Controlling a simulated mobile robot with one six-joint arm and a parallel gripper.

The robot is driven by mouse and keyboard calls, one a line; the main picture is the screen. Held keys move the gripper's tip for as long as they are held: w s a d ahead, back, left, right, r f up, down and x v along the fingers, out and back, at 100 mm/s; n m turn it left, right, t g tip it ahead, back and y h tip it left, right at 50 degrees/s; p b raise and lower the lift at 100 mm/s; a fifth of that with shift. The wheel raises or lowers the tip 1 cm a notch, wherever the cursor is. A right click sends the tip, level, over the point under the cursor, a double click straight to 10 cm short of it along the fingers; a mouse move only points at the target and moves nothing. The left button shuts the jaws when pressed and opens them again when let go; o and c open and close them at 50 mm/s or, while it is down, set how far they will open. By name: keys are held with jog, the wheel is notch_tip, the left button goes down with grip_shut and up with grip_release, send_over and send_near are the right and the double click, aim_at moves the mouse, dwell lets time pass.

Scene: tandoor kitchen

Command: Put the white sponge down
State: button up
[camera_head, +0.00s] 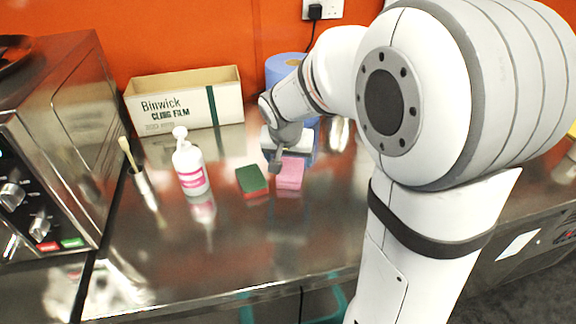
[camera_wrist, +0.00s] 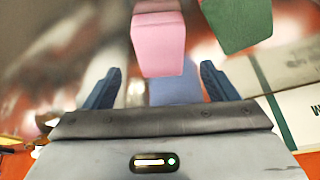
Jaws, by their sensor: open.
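No white sponge shows in either view. A pink sponge (camera_head: 290,173) lies on the steel counter, just right of a dark green sponge (camera_head: 251,180) with a red underside. My gripper (camera_head: 276,163) is at the pink sponge's upper left edge in the head view. In the wrist view my gripper (camera_wrist: 160,67) is open, its two dark blue fingers apart. The pink sponge (camera_wrist: 158,42) shows ahead between and beyond the fingertips, and nothing is clearly held. The green sponge (camera_wrist: 240,22) is to its right. Whether a finger touches the pink sponge, I cannot tell.
A cling film box (camera_head: 186,101) and a blue roll (camera_head: 284,67) stand at the back. A white pump bottle (camera_head: 190,168) and a brush in a holder (camera_head: 143,184) are left, beside a steel oven (camera_head: 62,130). The counter's front middle (camera_head: 220,250) is clear.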

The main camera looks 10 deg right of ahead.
jog(key=d+v, duration=0.1)
jog(key=v, duration=0.4)
jog(key=s+f+n+g+y, duration=0.1)
jog(key=s+n, duration=0.3)
jog(key=s, duration=1.5)
jog(key=shift+d+f+g+y, duration=0.2)
jog(key=shift+f+g+y, duration=0.2)
jog(key=shift+f, duration=0.2)
jog(key=p+v, duration=0.3)
jog(key=shift+w+r, duration=0.15)
jog(key=shift+r, duration=0.1)
